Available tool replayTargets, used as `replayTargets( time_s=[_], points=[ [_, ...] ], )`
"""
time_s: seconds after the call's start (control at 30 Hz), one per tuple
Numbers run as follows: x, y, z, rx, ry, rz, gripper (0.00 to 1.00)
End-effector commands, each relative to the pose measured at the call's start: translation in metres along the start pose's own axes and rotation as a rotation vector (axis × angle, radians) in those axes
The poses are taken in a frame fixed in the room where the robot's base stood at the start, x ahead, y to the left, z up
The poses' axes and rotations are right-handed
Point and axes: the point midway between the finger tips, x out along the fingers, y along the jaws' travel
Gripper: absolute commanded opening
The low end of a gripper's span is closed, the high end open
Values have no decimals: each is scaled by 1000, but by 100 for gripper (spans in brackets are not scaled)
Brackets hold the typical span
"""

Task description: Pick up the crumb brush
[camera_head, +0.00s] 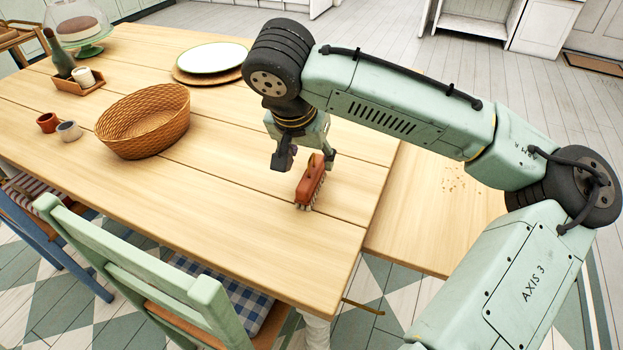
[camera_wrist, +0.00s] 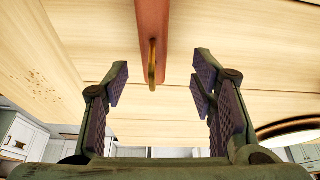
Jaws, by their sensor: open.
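The crumb brush (camera_head: 311,184) has a reddish-brown wooden back and pale bristles, and it is on the wooden table (camera_head: 230,215) near its right end. In the wrist view its reddish back (camera_wrist: 153,28) shows at the top centre, with a small tan loop at its end. My gripper (camera_head: 305,158) is open and empty, just above and behind the brush in the head view. In the wrist view the two fingers of my gripper (camera_wrist: 160,85) stand apart, with the end of the brush beyond the gap between them. I see no contact with the brush.
A wicker basket (camera_head: 145,122) stands left of my arm. Behind it are a plate (camera_head: 211,57), a cake stand (camera_head: 88,50) and a small tray (camera_head: 77,88). Two small cups are at the left. A green chair (camera_head: 150,285) stands at the front edge. Crumbs lie on the lower surface (camera_head: 425,225) at right.

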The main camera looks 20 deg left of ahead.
Motion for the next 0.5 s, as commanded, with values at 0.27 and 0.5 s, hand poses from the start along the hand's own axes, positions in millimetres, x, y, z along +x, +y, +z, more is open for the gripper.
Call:
replayTargets(
  time_s=[0.27, 0.5],
  points=[
    [35, 8, -6, 0, -1, 1, 52],
    [52, 6, -5, -2, 0, -1, 52]
  ],
)
